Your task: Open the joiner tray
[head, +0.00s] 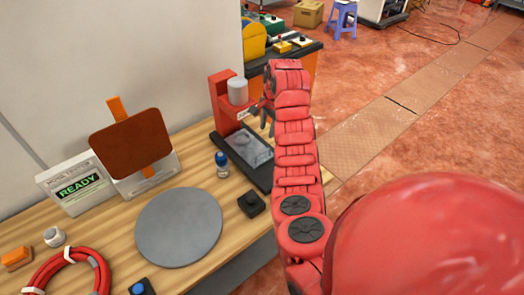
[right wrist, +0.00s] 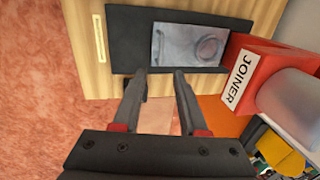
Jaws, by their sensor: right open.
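The joiner (head: 221,104) is a red upright frame with a pale grey cylinder, standing on a black base at the table's back right. Its red body with the JOINER label shows at the right of the right wrist view (right wrist: 268,72). A grey, glassy panel, apparently the tray (head: 250,150), lies flat in the base; a round outline shows on it in the right wrist view (right wrist: 185,45). My right gripper (right wrist: 160,73) is open and empty, its fingertips near the base's edge; I cannot tell whether they touch it. A dark piece beside one finger is partly hidden. My left gripper is out of view.
A round grey disc (head: 180,227), a blue-topped bottle (head: 222,164), a small black block (head: 251,204) and a red cable coil (head: 50,262) lie on the wooden table. A READY display (head: 75,186) stands at the left. Open floor lies right of the table.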

